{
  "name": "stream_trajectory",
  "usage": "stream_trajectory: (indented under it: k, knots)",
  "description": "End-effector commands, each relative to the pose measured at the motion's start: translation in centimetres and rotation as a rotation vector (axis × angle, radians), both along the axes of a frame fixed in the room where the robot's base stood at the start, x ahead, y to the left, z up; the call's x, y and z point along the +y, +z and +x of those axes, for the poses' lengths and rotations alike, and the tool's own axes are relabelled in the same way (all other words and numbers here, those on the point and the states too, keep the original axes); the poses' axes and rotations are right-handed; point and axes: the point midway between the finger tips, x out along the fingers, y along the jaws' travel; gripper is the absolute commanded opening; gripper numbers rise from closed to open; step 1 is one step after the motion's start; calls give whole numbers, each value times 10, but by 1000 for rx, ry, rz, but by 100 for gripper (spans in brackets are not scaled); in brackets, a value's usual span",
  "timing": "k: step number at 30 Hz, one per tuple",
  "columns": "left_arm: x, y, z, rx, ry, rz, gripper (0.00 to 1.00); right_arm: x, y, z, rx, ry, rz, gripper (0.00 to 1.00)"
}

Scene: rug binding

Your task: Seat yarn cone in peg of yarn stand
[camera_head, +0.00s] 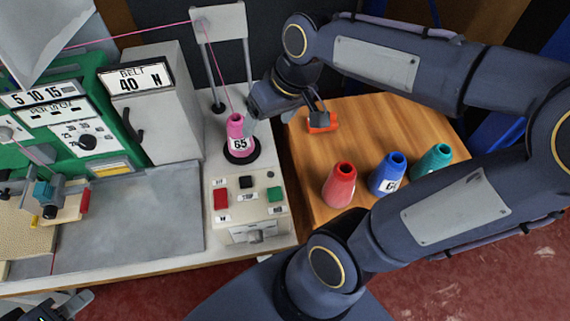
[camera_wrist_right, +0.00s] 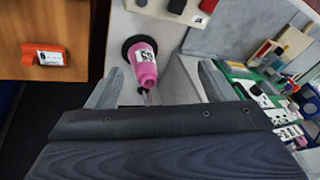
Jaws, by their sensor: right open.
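The pink yarn cone (camera_head: 237,131), labelled 65, stands upright on the black round base of the yarn stand (camera_head: 241,157). The peg is hidden by the cone. A pink thread runs up from the cone top. My right gripper (camera_head: 249,120) is beside the cone's upper part. In the right wrist view its fingers (camera_wrist_right: 160,84) are spread apart, with the pink cone (camera_wrist_right: 143,65) showing between and beyond them. I cannot tell whether they touch it. The black base (camera_wrist_right: 131,45) also shows there. My left gripper (camera_head: 68,304) is partly in view at the bottom left; its jaws are unclear.
Red (camera_head: 340,186), blue (camera_head: 388,174) and teal (camera_head: 431,161) cones stand on the wooden table (camera_head: 300,190), with an orange tool (camera_head: 322,124) behind. A button panel (camera_head: 246,200) is in front of the stand. A grey cabinet (camera_head: 160,115) and green machine (camera_head: 75,130) stand to the left.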

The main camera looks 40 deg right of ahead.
Motion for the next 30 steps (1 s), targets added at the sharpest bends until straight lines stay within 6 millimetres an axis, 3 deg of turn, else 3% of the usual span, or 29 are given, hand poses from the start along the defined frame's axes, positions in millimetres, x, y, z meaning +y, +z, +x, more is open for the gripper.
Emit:
stream_trajectory:
  k: [1,3,6,10,15,30]
  knots:
    - [0,0,0,0,0,0,36,3,0,-21,-35,-18,23,76]
    - [0,0,0,0,0,0,36,10,-4,-44,-75,-39,58,76]
    - [0,0,0,0,0,0,36,20,-12,-70,-124,-62,97,76]
    - [0,0,0,0,0,0,36,30,-22,-90,-166,-83,133,76]
    - [0,0,0,0,0,0,36,35,-27,-98,-186,-93,150,76]
    - [0,0,0,0,0,0,36,35,-27,-98,-184,-93,149,76]
